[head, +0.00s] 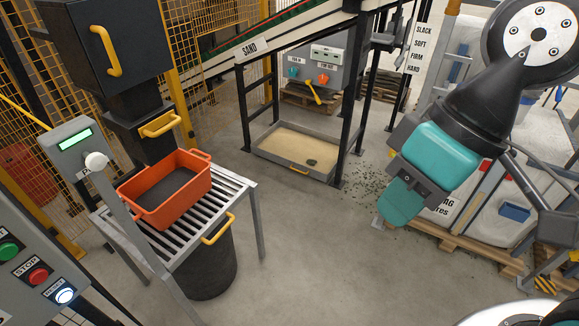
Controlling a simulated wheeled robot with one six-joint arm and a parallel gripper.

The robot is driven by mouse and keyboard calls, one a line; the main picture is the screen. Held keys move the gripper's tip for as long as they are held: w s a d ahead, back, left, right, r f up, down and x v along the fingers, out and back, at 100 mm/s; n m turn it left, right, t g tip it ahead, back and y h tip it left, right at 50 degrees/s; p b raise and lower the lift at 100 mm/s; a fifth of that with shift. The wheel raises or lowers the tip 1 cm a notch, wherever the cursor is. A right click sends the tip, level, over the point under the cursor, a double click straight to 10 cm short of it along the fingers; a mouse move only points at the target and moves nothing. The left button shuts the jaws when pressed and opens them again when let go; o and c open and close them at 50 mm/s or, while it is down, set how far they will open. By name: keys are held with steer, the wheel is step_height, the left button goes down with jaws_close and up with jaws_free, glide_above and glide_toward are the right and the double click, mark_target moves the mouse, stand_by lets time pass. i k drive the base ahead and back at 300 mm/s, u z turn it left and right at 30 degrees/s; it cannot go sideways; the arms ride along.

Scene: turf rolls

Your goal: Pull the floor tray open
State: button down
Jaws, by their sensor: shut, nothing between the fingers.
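The floor tray (268,157) is a shallow grey metal tray on the floor under the conveyor frame. It holds sand, with a small dark green lump near its front right corner. My arm, dark with teal caps, hangs at the right of the head view, apart from the tray. The fingers of my gripper cannot be made out; the arm's last links hide that end.
An orange bin (190,197) stands on a slatted roller table (246,184) at left, with a dark bucket (212,268) below. Black conveyor legs (351,110) flank the tray. Loaded pallets (480,255) stand at right. Floor (310,240) before the tray is clear; dark crumbs lie right of it.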

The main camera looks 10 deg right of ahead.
mark_target(286, 144)
steer(key=z, duration=0.75)
steer(key=i, duration=1.85)
steer(key=u, duration=1)
steer(key=i, duration=1.7)
